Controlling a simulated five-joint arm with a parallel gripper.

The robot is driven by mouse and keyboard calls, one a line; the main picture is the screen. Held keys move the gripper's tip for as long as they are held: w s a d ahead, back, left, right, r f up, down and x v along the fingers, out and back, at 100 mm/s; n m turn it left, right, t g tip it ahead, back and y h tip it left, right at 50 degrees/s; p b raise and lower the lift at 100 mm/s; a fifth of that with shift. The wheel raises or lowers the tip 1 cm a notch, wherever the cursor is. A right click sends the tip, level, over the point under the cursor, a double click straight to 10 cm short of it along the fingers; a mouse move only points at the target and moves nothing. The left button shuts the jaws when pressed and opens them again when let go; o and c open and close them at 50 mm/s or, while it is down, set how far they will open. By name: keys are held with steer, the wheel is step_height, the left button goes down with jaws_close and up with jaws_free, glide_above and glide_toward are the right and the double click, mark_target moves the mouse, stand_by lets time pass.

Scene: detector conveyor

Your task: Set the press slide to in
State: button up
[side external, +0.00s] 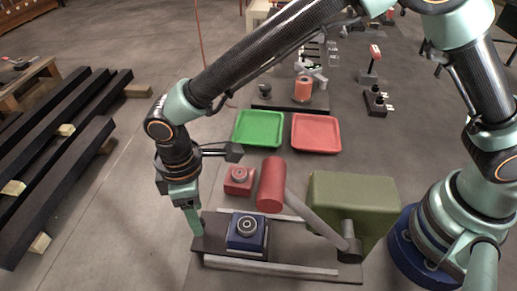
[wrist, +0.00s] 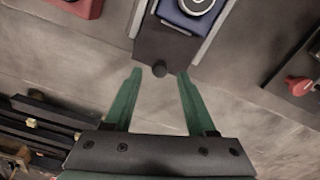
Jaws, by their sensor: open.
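The press slide is a dark plate (side external: 210,240) between two pale rails, with a blue block (side external: 247,232) carrying a round metal ring on it. My gripper (side external: 196,232) points down at the slide's left end.
An olive box (side external: 350,195) stands behind the press arm. A red block with a ring (side external: 239,180) sits behind the slide. Empty green (side external: 259,128) and red (side external: 316,133) trays lie farther back. A red knob (wrist: 299,86) on a dark plate shows at right in the wrist view.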

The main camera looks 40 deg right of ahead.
steer(key=shift+f, duration=0.95)
jaws_close()
steer(key=shift+r, duration=0.1)
stand_by(0.7)
